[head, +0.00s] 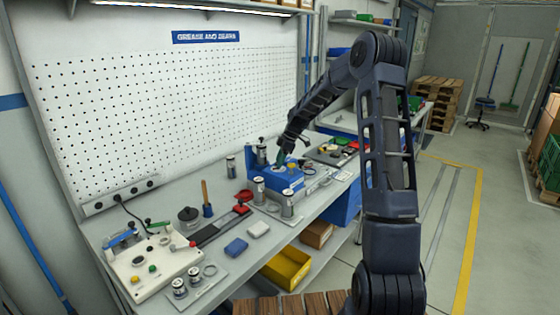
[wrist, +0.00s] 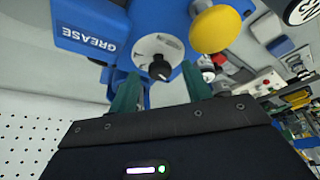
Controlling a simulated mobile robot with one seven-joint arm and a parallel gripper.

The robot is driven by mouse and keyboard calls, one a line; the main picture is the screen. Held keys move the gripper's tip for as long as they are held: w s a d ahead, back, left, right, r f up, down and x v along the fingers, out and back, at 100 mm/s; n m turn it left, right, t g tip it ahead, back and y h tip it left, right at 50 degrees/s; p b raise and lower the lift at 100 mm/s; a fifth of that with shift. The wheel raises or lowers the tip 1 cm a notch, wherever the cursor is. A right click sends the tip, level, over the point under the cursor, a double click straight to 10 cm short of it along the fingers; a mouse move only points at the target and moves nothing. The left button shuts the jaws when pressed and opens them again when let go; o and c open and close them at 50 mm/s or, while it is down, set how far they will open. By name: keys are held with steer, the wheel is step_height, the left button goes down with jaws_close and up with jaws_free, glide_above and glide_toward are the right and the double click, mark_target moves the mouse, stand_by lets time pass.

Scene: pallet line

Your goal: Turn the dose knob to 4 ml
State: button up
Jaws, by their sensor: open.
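The dose knob (wrist: 159,68) is a small black knob with a pale pointer mark, set on a round grey dial (wrist: 150,46). The dial is on the blue grease unit (wrist: 88,28), which also stands on the bench in the head view (head: 284,179). The dial's markings are too small to read. My gripper (wrist: 160,76) is open, with one green finger on each side of the knob; I cannot tell whether either touches it. In the head view my gripper (head: 281,158) is over the grease unit and the knob is not discernible.
A yellow round button (wrist: 216,30) sits close to the right finger. Metal canisters (head: 287,204) stand around the unit. A pegboard (head: 170,100) rises behind.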

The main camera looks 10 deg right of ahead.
steer(key=shift+f, duration=0.15)
steer(key=shift+c, duration=0.2)
steer(key=c, duration=1)
steer(key=shift+o, duration=0.2)
